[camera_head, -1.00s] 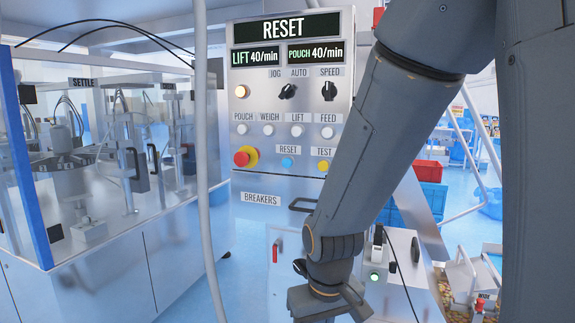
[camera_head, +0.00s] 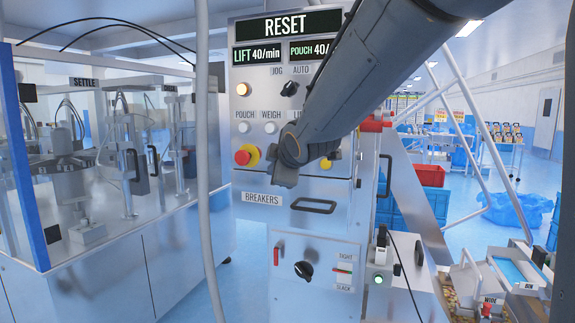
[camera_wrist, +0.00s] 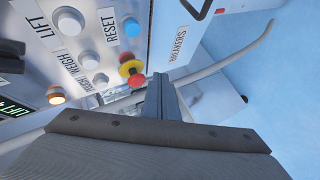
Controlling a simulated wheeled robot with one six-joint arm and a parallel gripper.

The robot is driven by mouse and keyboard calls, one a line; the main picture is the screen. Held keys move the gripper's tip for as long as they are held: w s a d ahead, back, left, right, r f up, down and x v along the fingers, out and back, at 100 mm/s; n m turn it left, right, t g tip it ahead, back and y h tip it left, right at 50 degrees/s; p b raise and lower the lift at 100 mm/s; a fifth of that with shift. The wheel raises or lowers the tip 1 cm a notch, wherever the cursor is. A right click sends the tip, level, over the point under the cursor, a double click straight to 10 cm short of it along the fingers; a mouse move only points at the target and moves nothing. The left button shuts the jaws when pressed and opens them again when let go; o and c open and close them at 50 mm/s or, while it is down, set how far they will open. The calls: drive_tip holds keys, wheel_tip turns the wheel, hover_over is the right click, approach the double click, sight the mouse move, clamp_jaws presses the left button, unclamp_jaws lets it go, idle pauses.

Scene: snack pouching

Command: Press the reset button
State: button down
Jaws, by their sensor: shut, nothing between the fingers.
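The control panel (camera_head: 242,180) is a grey upright face with a display reading RESET at its top. The blue reset button (camera_wrist: 131,27) shows in the wrist view beside its RESET label (camera_wrist: 110,24); in the head view my wrist hides it. My gripper (camera_wrist: 160,80) is shut and empty, with its fingers apart from the blue button in the picture, close to the red emergency stop (camera_wrist: 137,82) with its yellow collar. I cannot tell whether the fingers touch anything. In the head view my wrist is in front of the panel, just right of the emergency stop (camera_head: 243,157).
White buttons for pouch (camera_head: 243,128) and weigh (camera_head: 270,128) sit above. The yellow test button (camera_head: 326,164) is right of my wrist. A drawer handle (camera_head: 314,206) sticks out below. A grey hose (camera_head: 203,150) hangs at the panel's left.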

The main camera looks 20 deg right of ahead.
idle(0.3)
drive_tip(key=w+d+p, duration=0.5)
drive_tip(key=w+p, duration=0.2)
drive_tip(key=p, duration=0.1)
idle(0.4)
drive_tip(key=shift+w+d, duration=0.1)
idle(1.8)
drive_tip(key=shift+w+d+p, duration=0.25)
drive_tip(key=shift+w+p, duration=0.05)
drive_tip(key=shift+w+d, duration=0.25)
drive_tip(key=shift+w, duration=0.15)
idle(0.9)
drive_tip(key=shift+s+a, duration=0.1)
idle(0.3)
drive_tip(key=shift+s+a+b, duration=0.4)
drive_tip(key=shift+s+b, duration=0.05)
drive_tip(key=shift+s, duration=0.2)
drive_tip(key=shift+a, duration=0.1)
